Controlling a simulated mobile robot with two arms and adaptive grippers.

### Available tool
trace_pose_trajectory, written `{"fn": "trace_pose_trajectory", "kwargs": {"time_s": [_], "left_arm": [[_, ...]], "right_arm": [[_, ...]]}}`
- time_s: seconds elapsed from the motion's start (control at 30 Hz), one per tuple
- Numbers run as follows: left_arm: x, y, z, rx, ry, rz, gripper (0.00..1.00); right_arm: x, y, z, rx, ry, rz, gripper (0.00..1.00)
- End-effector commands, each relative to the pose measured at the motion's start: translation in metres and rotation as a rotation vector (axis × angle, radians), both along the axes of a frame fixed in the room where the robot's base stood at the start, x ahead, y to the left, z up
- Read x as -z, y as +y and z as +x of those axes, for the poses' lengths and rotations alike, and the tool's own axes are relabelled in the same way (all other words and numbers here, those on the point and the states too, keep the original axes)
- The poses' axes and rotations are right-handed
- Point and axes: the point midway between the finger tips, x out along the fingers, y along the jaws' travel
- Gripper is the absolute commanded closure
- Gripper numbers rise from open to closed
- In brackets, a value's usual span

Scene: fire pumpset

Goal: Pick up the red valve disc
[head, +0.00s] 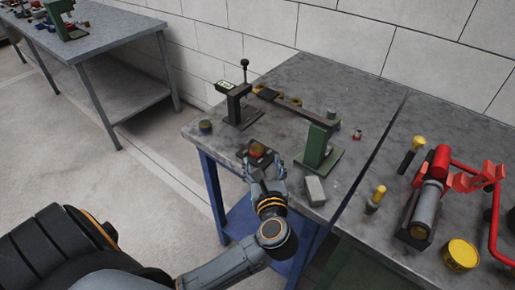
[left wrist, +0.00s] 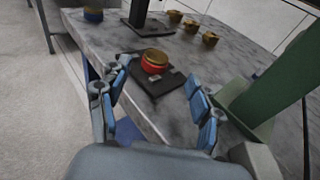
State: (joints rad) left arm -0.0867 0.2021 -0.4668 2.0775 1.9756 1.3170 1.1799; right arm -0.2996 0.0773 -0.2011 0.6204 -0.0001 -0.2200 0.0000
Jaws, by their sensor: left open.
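The red valve disc (head: 257,149) is small and round, with a brass-coloured top. It sits on a dark flat plate (left wrist: 174,84) near the front edge of the grey workbench. In the left wrist view the disc (left wrist: 154,62) lies ahead of my left gripper (left wrist: 158,100), between the lines of its spread fingers and apart from them. My left gripper (head: 265,172) is open and empty, just in front of the disc in the head view. My right gripper is not in view.
A green stand (head: 319,148) and a light grey block (head: 315,190) are close on the right. A dark stand (head: 238,105) is behind. Brass pieces (left wrist: 190,26) lie farther back. A red and grey pump part (head: 430,195) stands far right.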

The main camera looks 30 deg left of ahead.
Motion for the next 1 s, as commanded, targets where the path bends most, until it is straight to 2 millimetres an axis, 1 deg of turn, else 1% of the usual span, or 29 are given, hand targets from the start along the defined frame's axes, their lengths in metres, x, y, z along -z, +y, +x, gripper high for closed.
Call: {"fn": "trace_pose_trajectory", "kwargs": {"time_s": [0.17,0.3,0.4,0.5,0.7,0.73,0.77,0.8,0.97,1.0], "left_arm": [[0.001,0.011,0.01,0.0,0.0,0.005,0.35],[0.005,0.028,0.024,-0.001,0.0,0.007,0.35],[0.009,0.034,0.034,-0.001,0.001,0.004,0.35],[0.01,0.038,0.038,0.0,-0.001,0.001,0.35],[0.011,0.038,0.038,0.0,0.0,0.0,0.35],[0.011,0.038,0.038,0.0,0.0,0.0,0.37],[0.011,0.038,0.038,0.0,0.0,0.0,0.43],[0.011,0.038,0.038,0.0,0.0,0.0,0.52],[0.011,0.038,0.038,0.0,0.0,0.0,0.84],[0.011,0.038,0.038,0.0,0.0,0.0,0.92]], "right_arm": [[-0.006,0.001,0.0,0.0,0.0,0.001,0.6],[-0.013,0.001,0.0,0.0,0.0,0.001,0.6],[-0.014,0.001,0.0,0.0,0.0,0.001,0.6],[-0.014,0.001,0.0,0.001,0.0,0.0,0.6],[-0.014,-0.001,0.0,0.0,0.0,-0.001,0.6],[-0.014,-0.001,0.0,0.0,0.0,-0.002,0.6],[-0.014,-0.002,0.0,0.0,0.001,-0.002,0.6],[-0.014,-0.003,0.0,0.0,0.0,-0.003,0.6],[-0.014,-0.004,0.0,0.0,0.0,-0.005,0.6],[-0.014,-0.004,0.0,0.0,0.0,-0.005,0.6]]}}
